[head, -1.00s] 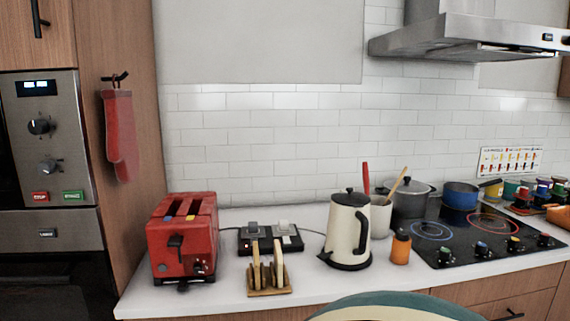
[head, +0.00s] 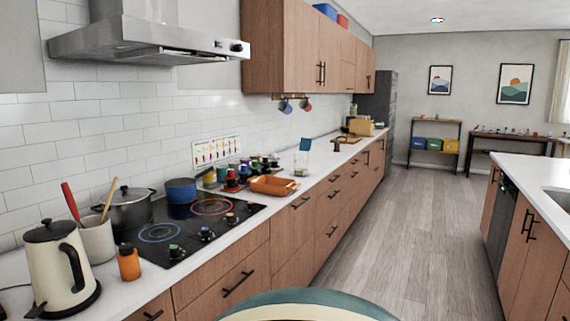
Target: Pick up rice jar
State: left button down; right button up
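A small clear jar-like container (head: 300,164) stands on the long counter (head: 335,157), past the orange tray, with a blue shape at its top. It is too small to tell whether it is the rice jar or what it holds. No other thing in view can be made out as a rice jar. Neither of my grippers shows in the head view.
A cream kettle (head: 57,270), an orange bottle (head: 129,263), a utensil pot (head: 97,243) and the cooktop (head: 235,210) are at the left. An orange tray (head: 273,186) lies beyond. Open floor (head: 415,235) runs between this counter and the island (head: 540,172).

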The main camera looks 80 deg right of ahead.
aim_at(300, 159)
jog(key=z, duration=2.75)
jog(key=i+l+z, duration=0.35)
jog(key=i, duration=0.25)
jog(key=i+z, duration=0.35)
jog(key=i, duration=1.95)
jog(key=i+l, duration=0.1)
jog(key=i, duration=0.4)
jog(key=i+l+u, duration=0.15)
jog(key=i, duration=0.35)
jog(key=i+l, duration=0.1)
jog(key=i, duration=0.45)
jog(key=i+u, duration=0.3)
jog(key=u, duration=0.15)
jog(key=i+l+u, duration=0.1)
jog(key=i+u, duration=0.15)
jog(key=u, duration=0.25)
jog(key=i+l+u, duration=0.2)
jog(key=u, duration=0.25)
jog(key=i+l+u, duration=0.15)
jog(key=u, duration=0.2)
jog(key=i+l+u, duration=0.5)
jog(key=u, duration=0.25)
